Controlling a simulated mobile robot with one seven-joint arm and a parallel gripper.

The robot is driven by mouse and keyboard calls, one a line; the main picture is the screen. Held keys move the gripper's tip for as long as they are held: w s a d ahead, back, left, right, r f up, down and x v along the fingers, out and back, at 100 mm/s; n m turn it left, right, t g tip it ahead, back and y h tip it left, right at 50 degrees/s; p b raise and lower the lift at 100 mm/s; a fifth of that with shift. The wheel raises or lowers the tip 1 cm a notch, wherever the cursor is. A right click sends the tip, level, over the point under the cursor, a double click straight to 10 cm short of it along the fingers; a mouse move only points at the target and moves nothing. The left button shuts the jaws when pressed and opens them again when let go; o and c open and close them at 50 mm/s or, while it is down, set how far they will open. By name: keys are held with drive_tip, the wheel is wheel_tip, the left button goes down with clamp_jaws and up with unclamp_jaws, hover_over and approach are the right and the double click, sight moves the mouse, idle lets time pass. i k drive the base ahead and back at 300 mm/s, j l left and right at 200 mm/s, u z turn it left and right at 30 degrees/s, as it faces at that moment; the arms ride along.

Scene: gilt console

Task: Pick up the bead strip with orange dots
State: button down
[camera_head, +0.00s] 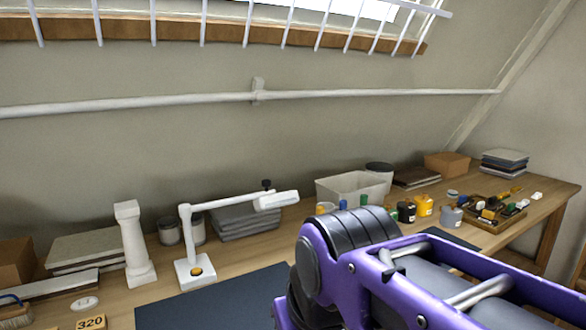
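I cannot pick out a bead strip with orange dots in this view. Small items lie in the wooden tray (485,222) at the right of the bench, but they are too small to name surely. My purple arm fills the lower right and hides part of the bench. My gripper is not in view.
The wooden bench (232,258) runs along the wall. A dark mat (215,305) lies bare at the front. A white lamp (195,270), a white pillar (133,245) and a 320 block (91,322) stand left. A grey bin (340,190), bottles (424,205) and boxes (446,164) stand right.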

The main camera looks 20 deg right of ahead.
sight(537, 195)
drive_tip(key=l+z, duration=0.3)
drive_tip(key=z, duration=0.15)
drive_tip(key=l+z, duration=0.3)
drive_tip(key=z, duration=0.2)
drive_tip(key=i+l+z, duration=0.15)
drive_tip(key=l+z, duration=0.15)
drive_tip(key=i+l+z, duration=0.3)
drive_tip(key=i+l, duration=0.15)
drive_tip(key=l, duration=0.15)
drive_tip(key=i+l+z, duration=0.1)
drive_tip(key=l, duration=0.2)
drive_tip(key=i+l, duration=0.15)
drive_tip(key=l, duration=0.15)
drive_tip(key=i+l, duration=0.3)
drive_tip(key=i+l+u, duration=0.2)
drive_tip(key=i+l, duration=0.35)
drive_tip(key=i+l+u, duration=0.25)
drive_tip(key=i+l, duration=0.35)
drive_tip(key=i+l+u, duration=0.2)
drive_tip(key=i+l, duration=0.4)
drive_tip(key=l, duration=0.15)
